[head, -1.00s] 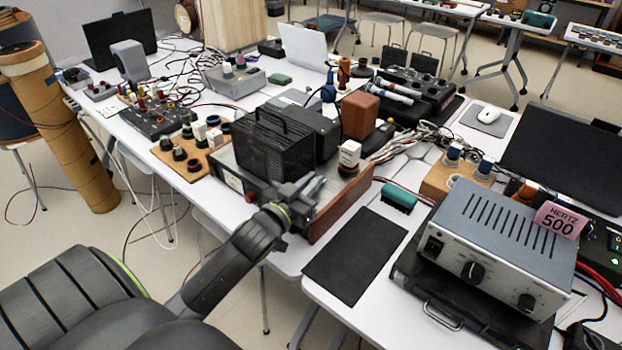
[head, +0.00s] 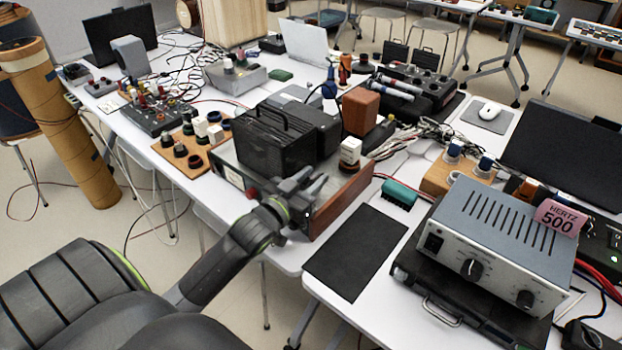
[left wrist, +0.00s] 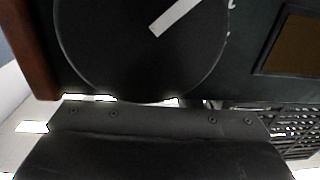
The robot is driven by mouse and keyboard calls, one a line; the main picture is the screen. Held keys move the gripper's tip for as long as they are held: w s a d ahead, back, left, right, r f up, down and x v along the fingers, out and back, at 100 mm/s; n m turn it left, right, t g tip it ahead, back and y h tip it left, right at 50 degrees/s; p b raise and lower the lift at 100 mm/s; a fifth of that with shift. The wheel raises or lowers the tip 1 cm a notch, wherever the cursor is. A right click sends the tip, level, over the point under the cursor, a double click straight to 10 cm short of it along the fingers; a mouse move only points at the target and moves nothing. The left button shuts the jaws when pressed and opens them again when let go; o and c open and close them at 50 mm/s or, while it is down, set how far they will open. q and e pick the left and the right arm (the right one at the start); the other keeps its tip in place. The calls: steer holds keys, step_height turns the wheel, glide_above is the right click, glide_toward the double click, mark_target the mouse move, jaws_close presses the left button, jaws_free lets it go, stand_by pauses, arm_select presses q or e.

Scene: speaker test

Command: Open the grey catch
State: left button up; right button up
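I cannot make out a grey catch for certain in either view. My left gripper (head: 318,181) is at the front of a wide device with a wooden side (head: 340,200), close to its front panel. Its two fingers point toward the device, but their gap is too small to judge. The left wrist view shows a large black dial (left wrist: 110,50) with a white pointer mark very close, on a dark panel (left wrist: 250,25). A dark part with screws (left wrist: 160,118) fills the bottom of that view, and no fingertips show there. My right gripper is not in view.
A black box with a handle (head: 272,142) stands on the device. Cardboard tubes (head: 75,140) stand at the left.

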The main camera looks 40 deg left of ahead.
arm_select(q)
steer(key=shift+s, duration=0.1)
